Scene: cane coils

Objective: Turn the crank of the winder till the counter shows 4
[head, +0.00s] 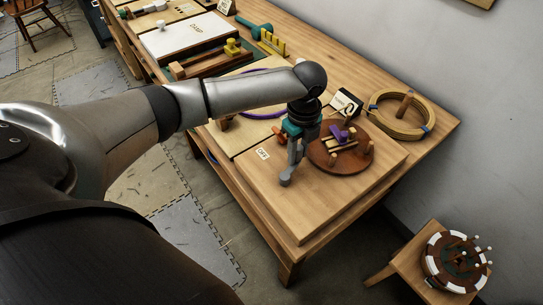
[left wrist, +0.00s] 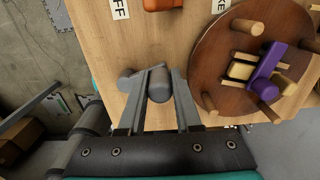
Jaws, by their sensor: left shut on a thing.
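The winder is a round brown disc (head: 339,152) with wooden pegs, set on a pale wooden base (head: 300,210). A purple piece and pale wooden bars lie across its middle; the disc also shows in the left wrist view (left wrist: 205,75). My left gripper (head: 291,165) is beside the disc, over the base. Its fingers are closed on a grey cylindrical knob (left wrist: 159,86), with other grey parts close by. I cannot tell whether this knob is the crank's handle. A small dark-and-white card (head: 346,104) stands behind the disc; its mark is too small to read surely. My right gripper is out of view.
An "OFF" label (head: 263,153) lies left of the gripper. A wooden ring coil (head: 376,124) with blue ties sits at the back right. A stool (head: 405,272) at the lower right holds a round pegged piece (head: 430,262). Other work boards fill the table's far end.

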